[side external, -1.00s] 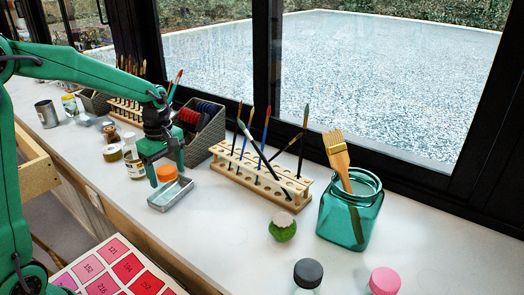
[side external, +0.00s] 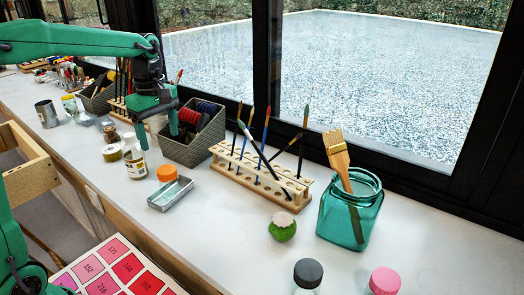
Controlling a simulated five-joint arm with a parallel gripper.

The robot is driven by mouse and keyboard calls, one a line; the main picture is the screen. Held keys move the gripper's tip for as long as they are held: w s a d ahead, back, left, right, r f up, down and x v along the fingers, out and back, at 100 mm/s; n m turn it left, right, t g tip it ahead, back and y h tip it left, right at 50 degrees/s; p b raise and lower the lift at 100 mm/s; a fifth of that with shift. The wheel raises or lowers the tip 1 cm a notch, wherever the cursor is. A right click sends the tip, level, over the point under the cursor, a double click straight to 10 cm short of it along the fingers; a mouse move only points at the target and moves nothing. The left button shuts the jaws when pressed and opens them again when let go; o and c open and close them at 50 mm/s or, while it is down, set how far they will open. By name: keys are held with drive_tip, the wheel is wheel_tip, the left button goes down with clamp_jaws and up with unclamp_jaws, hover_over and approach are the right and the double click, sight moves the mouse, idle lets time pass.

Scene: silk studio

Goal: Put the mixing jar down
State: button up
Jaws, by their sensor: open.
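I cannot tell for certain which jar is the mixing jar.
A wooden brush rack (side external: 260,178), a green round pot (side external: 282,227) and a teal jar with a brush (side external: 350,212) stand right.

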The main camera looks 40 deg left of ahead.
drive_tip(key=shift+d, duration=0.1)
idle(0.4)
drive_tip(key=s+d+m+t, duration=0.2)
drive_tip(key=s+d+m, duration=0.2)
drive_tip(key=s+m, duration=0.4)
drive_tip(key=s+d+f+m+t, duration=0.1)
drive_tip(key=s+d+m+t, duration=0.2)
drive_tip(key=s+d+m, duration=0.2)
drive_tip(key=s+m, duration=0.3)
drive_tip(key=m, duration=0.2)
drive_tip(key=shift+s+t, duration=0.2)
drive_tip(key=shift+t, duration=0.1)
drive_tip(key=shift+o, duration=0.2)
drive_tip(key=shift+f, duration=0.1)
